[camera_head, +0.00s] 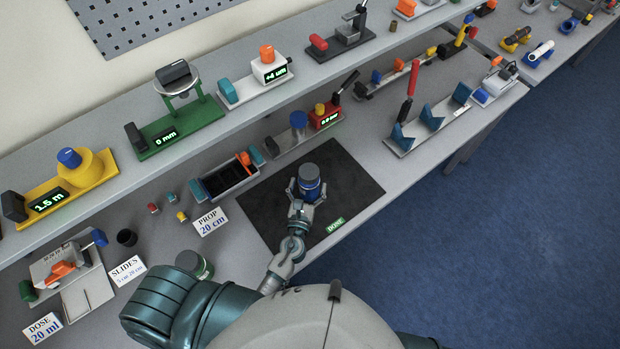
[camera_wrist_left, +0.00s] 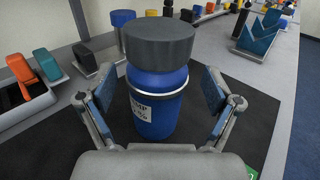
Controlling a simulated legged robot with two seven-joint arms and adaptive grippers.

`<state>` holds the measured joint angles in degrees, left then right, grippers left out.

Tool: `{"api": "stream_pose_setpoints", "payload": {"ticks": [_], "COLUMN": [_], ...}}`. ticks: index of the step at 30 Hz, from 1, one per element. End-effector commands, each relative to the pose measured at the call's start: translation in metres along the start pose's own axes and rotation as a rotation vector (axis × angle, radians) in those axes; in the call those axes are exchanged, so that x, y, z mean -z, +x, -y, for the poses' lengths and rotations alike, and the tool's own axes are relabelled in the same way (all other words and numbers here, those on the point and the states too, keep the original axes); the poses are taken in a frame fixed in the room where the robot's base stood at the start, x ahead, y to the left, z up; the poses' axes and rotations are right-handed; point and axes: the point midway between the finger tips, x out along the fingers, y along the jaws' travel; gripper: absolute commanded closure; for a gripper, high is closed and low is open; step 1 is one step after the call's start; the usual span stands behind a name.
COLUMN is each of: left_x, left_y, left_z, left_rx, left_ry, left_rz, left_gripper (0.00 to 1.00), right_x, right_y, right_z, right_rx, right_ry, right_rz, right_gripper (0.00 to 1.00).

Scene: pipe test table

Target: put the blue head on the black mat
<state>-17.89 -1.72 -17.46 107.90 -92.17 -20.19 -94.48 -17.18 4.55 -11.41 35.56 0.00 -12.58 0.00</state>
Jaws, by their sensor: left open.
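The blue head (camera_head: 309,190), a blue cylinder with a dark grey top, stands upright at the black mat (camera_head: 352,185). In the left wrist view the blue head (camera_wrist_left: 158,100) shows a silver band and a white label with partly readable print. Its base seems to rest on the mat (camera_wrist_left: 245,125), though my gripper's palm partly hides that area. My left gripper (camera_head: 306,188) is open, with one finger on each side of the head. In the wrist view gaps show between the fingers of the gripper (camera_wrist_left: 158,92) and the head. My right gripper is not in view.
A dark open tray (camera_head: 229,178) with an orange part lies left of the mat. A rack with blue supports (camera_head: 432,118) stands to the right. A shelf of gauges (camera_head: 180,125) runs behind. The mat's right part is clear.

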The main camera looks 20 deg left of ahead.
Motion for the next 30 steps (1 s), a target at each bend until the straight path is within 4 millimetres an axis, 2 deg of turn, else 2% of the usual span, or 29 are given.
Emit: {"api": "stream_pose_setpoints", "payload": {"ticks": [1,6,12,17,30], "left_x": [0.004,0.004,0.003,0.001,0.0], "left_y": [-0.013,-0.052,-0.082,-0.091,-0.091], "left_z": [0.0,0.0,0.0,0.0,0.0], "left_rx": [0.001,0.002,0.002,0.0,0.0], "left_ry": [0.001,0.001,0.001,0.0,0.0], "left_rz": [-0.003,-0.002,-0.001,0.001,0.001], "left_gripper": [0.1,0.1,0.1,0.1,0.1], "right_x": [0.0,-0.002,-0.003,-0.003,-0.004], "right_y": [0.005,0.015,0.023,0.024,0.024], "right_z": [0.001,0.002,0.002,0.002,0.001], "right_rx": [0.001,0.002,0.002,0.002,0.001], "right_ry": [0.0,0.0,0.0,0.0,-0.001], "right_rz": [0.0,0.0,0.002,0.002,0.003], "right_gripper": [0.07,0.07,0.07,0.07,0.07]}}
